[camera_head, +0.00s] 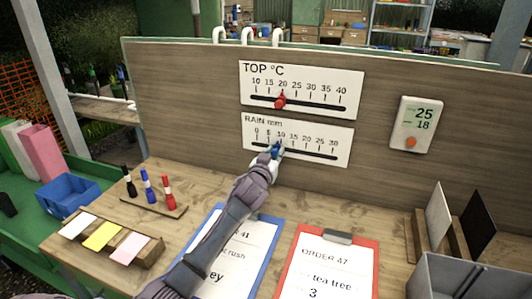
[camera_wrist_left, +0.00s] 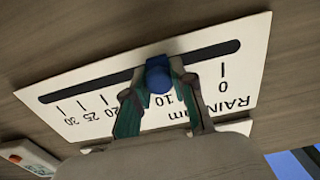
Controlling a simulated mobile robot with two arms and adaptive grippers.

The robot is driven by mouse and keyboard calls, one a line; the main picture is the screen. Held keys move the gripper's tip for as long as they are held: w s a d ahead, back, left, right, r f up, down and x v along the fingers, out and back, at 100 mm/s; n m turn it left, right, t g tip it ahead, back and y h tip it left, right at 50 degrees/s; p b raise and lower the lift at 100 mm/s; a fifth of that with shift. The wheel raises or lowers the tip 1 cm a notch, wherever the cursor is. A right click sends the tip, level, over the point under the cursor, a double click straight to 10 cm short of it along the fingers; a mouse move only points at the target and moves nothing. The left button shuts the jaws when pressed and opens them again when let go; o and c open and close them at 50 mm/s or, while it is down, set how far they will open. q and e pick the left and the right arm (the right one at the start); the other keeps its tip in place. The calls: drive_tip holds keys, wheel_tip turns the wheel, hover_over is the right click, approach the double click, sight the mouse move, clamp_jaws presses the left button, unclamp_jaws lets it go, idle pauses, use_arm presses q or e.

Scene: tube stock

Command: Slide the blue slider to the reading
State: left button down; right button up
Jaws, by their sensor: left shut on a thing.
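The blue slider (camera_head: 277,149) sits in the slot of the white RAIN mm scale (camera_head: 335,142) on the upright board, close to the 10 mark. It also shows in the left wrist view (camera_wrist_left: 158,76), where the 5 mark is hidden. My left gripper (camera_head: 273,153) reaches the slider from the front and is shut on it, with one finger on each side. The red slider (camera_head: 280,100) stands near 20 on the TOP °C scale (camera_head: 330,86) above. A display (camera_head: 418,125) on the right of the board reads 25 over 18. My right gripper does not show.
A blue clipboard (camera_head: 268,222) and a red clipboard (camera_head: 337,237) lie on the table. Several markers stand in a wooden holder (camera_head: 155,204) at left, behind a rack of coloured cards (camera_head: 148,254). A grey bin (camera_head: 455,265) stands at the front right.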

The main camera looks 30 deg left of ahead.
use_arm(q)
drive_tip(key=shift+w+d, duration=0.15)
drive_tip(key=shift+d, duration=0.4)
drive_tip(key=shift+a, duration=0.1)
drive_tip(key=c, duration=1)
unclamp_jaws()
drive_tip(key=shift+o, duration=0.2)
drive_tip(key=v, duration=1.2)
drive_tip(key=shift+r, duration=0.1)
